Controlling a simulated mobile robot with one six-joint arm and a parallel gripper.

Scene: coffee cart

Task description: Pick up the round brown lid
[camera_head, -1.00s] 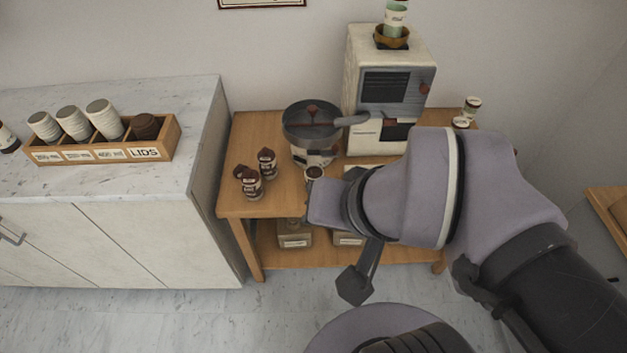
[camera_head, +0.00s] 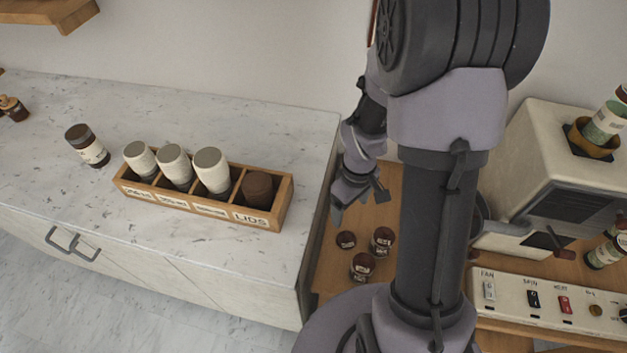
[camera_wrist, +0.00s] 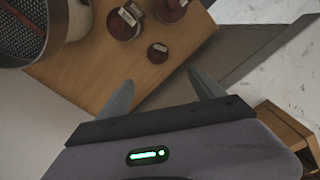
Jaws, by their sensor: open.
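A stack of round brown lids (camera_head: 257,188) stands in the right-hand compartment, marked LIDS, of a wooden box (camera_head: 283,208) on the marble counter. A corner of a wooden box (camera_wrist: 285,128) shows at lower right there; the lids are out of that view. A small round dark brown piece (camera_head: 345,239) lies on the table; I cannot tell whether it is a lid.
Pale cups (camera_head: 173,165) fill the box's other compartments. Two dark-capped jars (camera_head: 382,241) stand on the wooden table (camera_head: 330,265). A coffee machine (camera_head: 540,165) and a switch panel (camera_head: 545,305) are at right. The marble counter (camera_head: 120,230) is clear in front of the box.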

